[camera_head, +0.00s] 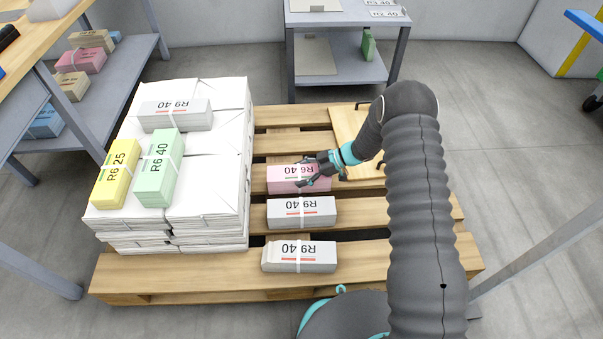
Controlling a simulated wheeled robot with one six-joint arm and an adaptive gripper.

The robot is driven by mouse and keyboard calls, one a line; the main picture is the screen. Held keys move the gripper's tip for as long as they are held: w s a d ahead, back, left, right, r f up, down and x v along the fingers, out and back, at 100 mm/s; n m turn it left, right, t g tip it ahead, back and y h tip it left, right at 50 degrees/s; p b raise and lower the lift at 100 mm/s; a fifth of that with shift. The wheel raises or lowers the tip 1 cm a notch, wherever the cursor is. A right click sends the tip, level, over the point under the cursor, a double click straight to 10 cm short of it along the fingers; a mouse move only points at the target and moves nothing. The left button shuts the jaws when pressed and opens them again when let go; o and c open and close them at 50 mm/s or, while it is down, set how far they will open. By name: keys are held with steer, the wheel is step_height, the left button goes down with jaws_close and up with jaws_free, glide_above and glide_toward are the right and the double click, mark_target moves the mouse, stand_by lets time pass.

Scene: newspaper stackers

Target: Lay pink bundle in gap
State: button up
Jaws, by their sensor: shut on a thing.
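The pink bundle (281,180) has a pale strap and printed text. It is over the pallet's middle boards, right of the white paper stack (207,185) and behind a grey-white R9 40 bundle (302,213). My gripper (308,178) reaches in from the right and is shut on the pink bundle, its fingers covering part of the top. I cannot tell whether the bundle rests on the boards or hangs just above them. A green R6 40 bundle (159,168), a yellow R6 25 bundle (117,174) and a grey R9 40 bundle (176,114) lie on the stack.
Another R9 40 bundle (299,257) lies at the pallet's (190,282) front. A wooden board (348,122) with dark handles lies on the back right. A grey table (342,19) stands behind; a shelf with bundles (81,60) is at left. Floor at right is mostly clear.

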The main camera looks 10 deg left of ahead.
steer(key=shift+f+b, duration=0.35)
steer(key=shift+f, duration=0.15)
stand_by(0.4)
steer(key=o, duration=1.9)
steer(key=shift+f, duration=0.15)
steer(key=v, duration=1.2)
